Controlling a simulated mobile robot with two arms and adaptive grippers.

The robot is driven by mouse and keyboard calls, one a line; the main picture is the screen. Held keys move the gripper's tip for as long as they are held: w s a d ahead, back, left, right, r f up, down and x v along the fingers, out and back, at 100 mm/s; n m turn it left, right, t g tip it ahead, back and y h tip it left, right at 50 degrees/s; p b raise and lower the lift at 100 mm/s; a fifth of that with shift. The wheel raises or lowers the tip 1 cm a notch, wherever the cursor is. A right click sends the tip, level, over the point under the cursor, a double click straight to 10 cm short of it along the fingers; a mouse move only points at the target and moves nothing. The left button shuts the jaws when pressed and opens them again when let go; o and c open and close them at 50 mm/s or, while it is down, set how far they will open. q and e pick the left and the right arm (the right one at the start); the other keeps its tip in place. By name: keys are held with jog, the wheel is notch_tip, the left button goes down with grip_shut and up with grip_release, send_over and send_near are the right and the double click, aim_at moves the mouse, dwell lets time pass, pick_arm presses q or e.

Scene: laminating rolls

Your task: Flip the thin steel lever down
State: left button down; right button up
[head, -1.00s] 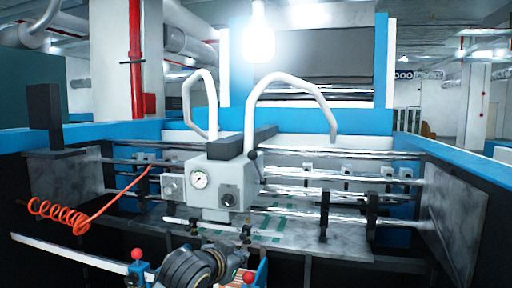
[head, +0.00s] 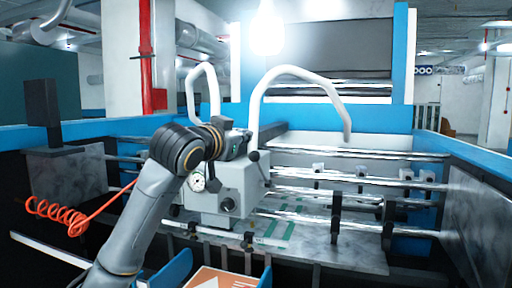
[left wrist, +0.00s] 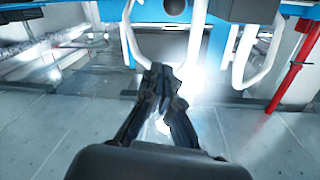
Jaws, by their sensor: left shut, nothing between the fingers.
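The grey control box (head: 232,190) with a round gauge (head: 197,182) and a dark knob (head: 228,204) stands in the middle of the machine. A small black ball (head: 254,155) shows at its upper right edge; a dark ball (left wrist: 175,6) also shows at the top of the left wrist view. I cannot make out a thin steel lever with certainty. My left gripper (head: 241,143) is raised at the top of the box, close to the black ball in the picture; contact cannot be told. In the left wrist view its fingers (left wrist: 165,72) are together and empty. My right gripper is out of view.
Two white curved hoses (head: 297,72) rise behind the box. Steel rods (head: 350,178) with black clamps run across to the right. An orange coiled cable (head: 58,214) hangs at the left. Blue side walls (head: 465,152) enclose the machine.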

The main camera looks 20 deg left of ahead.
pick_arm(q)
jog(key=p, duration=0.7)
send_over(255, 156)
jog(key=w+d, duration=0.1)
jog(key=w, duration=0.1)
jog(key=f, duration=0.1)
jog(key=s+f, duration=0.1)
jog(key=f, duration=0.1)
jog(key=shift+s+a+f+p, duration=0.15)
jog(key=shift+s+a+p, duration=0.2)
jog(key=shift+a+p, duration=0.05)
jog(key=shift+s+a+f, duration=0.2)
jog(key=shift+f, duration=0.15)
jog(key=shift+w+d, duration=0.1)
jog(key=shift+d, duration=0.1)
jog(key=shift+f, duration=0.1)
